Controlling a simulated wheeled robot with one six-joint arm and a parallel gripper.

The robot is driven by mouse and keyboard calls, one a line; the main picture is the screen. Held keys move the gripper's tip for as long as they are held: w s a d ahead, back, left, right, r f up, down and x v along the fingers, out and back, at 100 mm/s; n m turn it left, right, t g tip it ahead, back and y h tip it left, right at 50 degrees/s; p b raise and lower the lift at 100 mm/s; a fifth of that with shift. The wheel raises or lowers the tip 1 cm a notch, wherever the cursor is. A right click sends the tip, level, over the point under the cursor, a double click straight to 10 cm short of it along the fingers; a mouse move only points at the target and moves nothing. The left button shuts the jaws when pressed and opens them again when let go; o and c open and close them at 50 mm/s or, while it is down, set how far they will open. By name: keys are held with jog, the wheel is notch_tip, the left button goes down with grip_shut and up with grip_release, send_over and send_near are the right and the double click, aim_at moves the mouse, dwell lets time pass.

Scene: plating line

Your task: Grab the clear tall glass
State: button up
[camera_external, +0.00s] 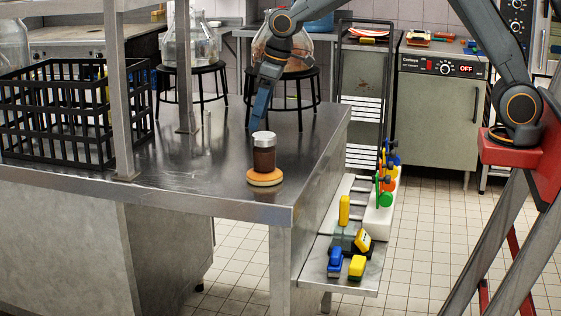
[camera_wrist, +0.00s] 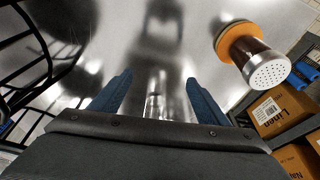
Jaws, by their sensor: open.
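The clear tall glass (camera_wrist: 154,104) shows in the wrist view as a narrow transparent shape on the shiny steel table, between my fingers in the picture. Its lower part is hidden behind the gripper body. In the external view, a small faint upright shape (camera_external: 207,119) on the table may be this glass, but I cannot be sure. My gripper (camera_wrist: 155,92) is open, with its two blue fingers apart and nothing held. In the external view my gripper (camera_external: 257,118) points down over the table, behind the shaker. I cannot tell how far the fingertips are from the glass.
A brown shaker with a perforated metal cap (camera_wrist: 268,72) stands on an orange round base (camera_external: 265,179). A black crate (camera_external: 75,112) and a steel post (camera_external: 119,90) are at left. Cardboard boxes (camera_wrist: 281,108) sit at right in the wrist view. The table front (camera_external: 190,190) is clear.

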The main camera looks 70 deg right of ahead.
notch_tip(320, 180, up, 3)
jog(key=t, duration=0.1)
send_over(200, 123)
jog(key=s+d, duration=0.2)
jog(key=d, duration=0.1)
jog(key=shift+n, duration=0.3)
jog(key=shift+w+p+x, duration=0.15)
jog(key=shift+p+x, duration=0.5)
jog(key=shift+x, duration=1.2)
jog(key=shift+w+p+x, duration=0.15)
jog(key=shift+p+x, duration=0.45)
jog(key=shift+x, duration=1.25)
jog(key=shift+r, duration=0.1)
jog(key=shift+c, duration=0.2)
jog(key=c, duration=1.2)
